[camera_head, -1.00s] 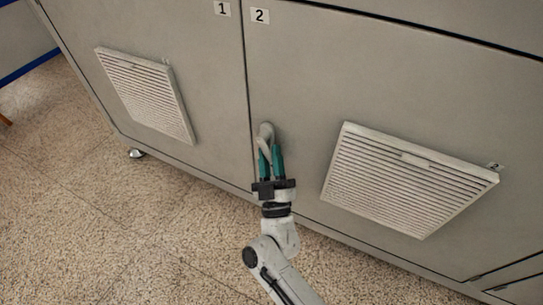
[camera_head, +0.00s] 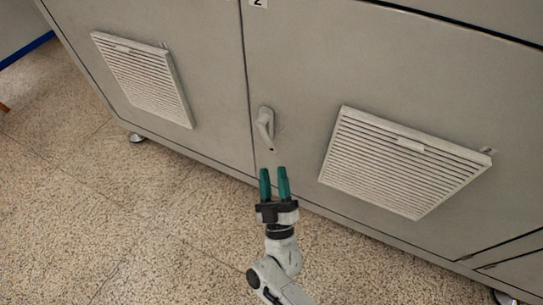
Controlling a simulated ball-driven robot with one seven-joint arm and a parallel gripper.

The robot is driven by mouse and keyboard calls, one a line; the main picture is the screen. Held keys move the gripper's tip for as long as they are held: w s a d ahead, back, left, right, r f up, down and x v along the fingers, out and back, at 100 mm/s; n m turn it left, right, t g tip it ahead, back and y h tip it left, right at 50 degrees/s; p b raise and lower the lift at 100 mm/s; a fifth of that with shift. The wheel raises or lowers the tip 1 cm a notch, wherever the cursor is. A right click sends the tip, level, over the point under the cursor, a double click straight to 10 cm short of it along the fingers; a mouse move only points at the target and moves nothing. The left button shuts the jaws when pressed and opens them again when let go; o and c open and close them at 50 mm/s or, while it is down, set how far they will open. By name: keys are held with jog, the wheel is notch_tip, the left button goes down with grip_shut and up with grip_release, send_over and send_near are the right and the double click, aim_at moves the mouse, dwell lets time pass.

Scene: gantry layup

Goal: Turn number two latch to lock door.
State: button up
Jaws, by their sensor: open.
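The number two latch (camera_head: 265,124) is a small grey handle on the grey door (camera_head: 300,60), just right of the seam between the two doors. Its lever hangs down, leaning slightly to the right at its lower end. The number label (camera_head: 258,3) is at the top edge, partly cut off. My gripper (camera_head: 273,172) has two green fingers, apart and empty. It is below the latch in the picture, with a visible gap between the fingertips and the lever.
A louvred vent (camera_head: 405,162) sticks out from the door to the right of the latch. Another vent (camera_head: 143,80) is on the left door. The speckled floor (camera_head: 100,220) is clear around the cabinet's visible feet (camera_head: 135,138).

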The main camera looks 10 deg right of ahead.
jog(key=shift+v, duration=0.8)
jog(key=shift+c, duration=0.4)
